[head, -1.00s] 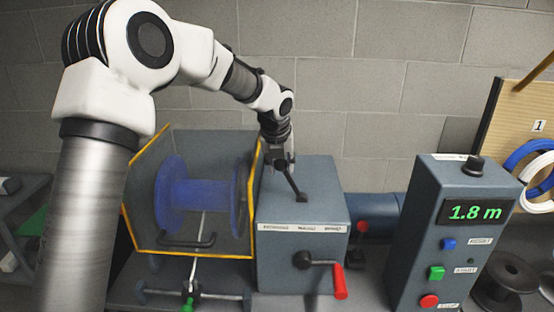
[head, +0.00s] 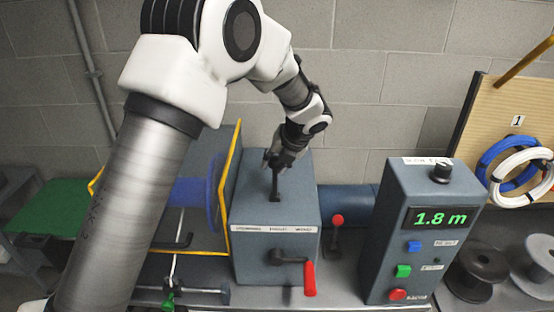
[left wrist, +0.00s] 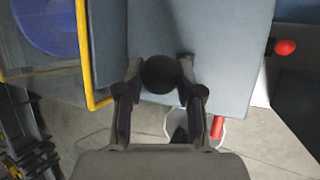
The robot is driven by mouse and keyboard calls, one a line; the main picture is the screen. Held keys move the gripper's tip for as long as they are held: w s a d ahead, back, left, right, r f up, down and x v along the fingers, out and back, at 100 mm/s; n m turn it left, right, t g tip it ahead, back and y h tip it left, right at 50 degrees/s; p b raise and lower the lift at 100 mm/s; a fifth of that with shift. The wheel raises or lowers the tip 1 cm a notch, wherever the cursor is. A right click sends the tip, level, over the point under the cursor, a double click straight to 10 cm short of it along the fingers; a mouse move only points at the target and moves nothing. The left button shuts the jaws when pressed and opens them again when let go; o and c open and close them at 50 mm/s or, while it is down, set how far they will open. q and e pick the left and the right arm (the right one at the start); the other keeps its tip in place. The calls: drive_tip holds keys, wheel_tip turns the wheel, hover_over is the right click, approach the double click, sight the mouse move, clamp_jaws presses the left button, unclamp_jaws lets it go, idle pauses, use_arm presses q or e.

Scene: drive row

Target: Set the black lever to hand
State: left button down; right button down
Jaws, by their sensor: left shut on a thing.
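The black lever (head: 274,187) stands on top of a grey-blue gearbox (head: 275,261), nearly upright in the head view. A white label strip (head: 275,228) with three words runs along the box's front top edge; the words are too small to read surely. My left gripper (head: 280,158) is at the lever's top, shut on its knob. In the left wrist view the round black knob (left wrist: 160,74) sits between the two fingers (left wrist: 160,88). The fingers hide the knob in the head view. My right gripper is not in view.
A crank with a red handle (head: 309,278) projects from the gearbox front. A yellow-edged guard (head: 232,170) and blue spool (head: 198,205) stand left. A red-knobbed lever (head: 337,220) and a control box (head: 414,270) reading 1.8 m stand right.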

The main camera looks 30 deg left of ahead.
use_arm(q)
drive_tip(key=shift+f, duration=0.1)
drive_tip(key=c, duration=0.7)
unclamp_jaws()
drive_tip(key=shift+w+a+f, duration=0.25)
drive_tip(key=shift+w+a, duration=0.05)
drive_tip(key=v, duration=1.2)
drive_tip(key=shift+w+a, duration=0.1)
